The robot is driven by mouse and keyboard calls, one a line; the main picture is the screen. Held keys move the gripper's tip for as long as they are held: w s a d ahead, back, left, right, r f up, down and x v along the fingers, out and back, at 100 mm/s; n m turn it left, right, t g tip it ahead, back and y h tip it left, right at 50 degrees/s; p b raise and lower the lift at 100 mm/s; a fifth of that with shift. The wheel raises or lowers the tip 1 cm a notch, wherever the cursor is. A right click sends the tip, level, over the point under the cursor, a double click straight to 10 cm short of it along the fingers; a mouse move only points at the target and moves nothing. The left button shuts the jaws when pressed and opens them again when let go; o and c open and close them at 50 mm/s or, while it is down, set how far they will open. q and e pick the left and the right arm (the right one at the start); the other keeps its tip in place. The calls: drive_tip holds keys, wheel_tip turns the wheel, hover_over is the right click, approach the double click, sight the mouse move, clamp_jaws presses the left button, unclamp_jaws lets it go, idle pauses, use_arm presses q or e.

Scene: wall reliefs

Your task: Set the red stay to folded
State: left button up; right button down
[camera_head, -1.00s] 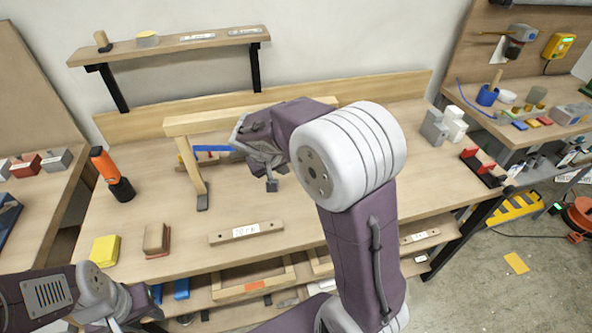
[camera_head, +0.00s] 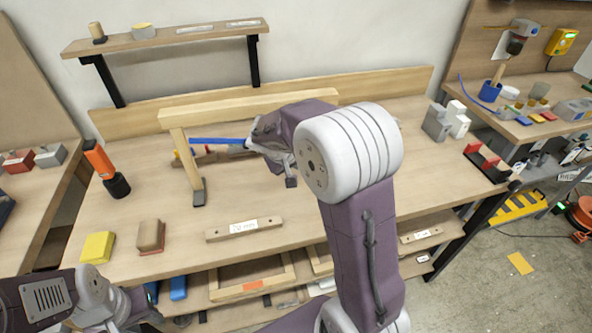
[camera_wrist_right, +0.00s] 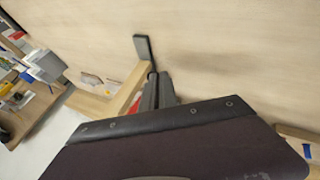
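A wooden frame (camera_head: 240,108) stands on the workbench, with a top beam and dark-footed legs. A blue bar (camera_head: 218,141) runs from its left leg toward my right gripper. My right gripper (camera_head: 275,150) is at the frame's right side, mostly hidden by my right arm. In the right wrist view its fingers (camera_wrist_right: 157,92) are close together, beside a wooden leg with a dark foot. A small red patch (camera_wrist_right: 135,105), perhaps the red stay, shows by the fingers, mostly hidden. My left gripper (camera_head: 125,318) is low at the left, its fingers unclear.
A shelf (camera_head: 170,38) hangs above. Grey-white blocks (camera_head: 445,121) stand at the right.

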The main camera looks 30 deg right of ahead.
drive_tip(key=shift+s+d+f, duration=0.15)
drive_tip(key=shift+d+f, duration=0.3)
drive_tip(key=shift+s+d+r, duration=0.1)
drive_tip(key=shift+d, duration=0.05)
use_arm(q)
drive_tip(key=shift+f, duration=0.7)
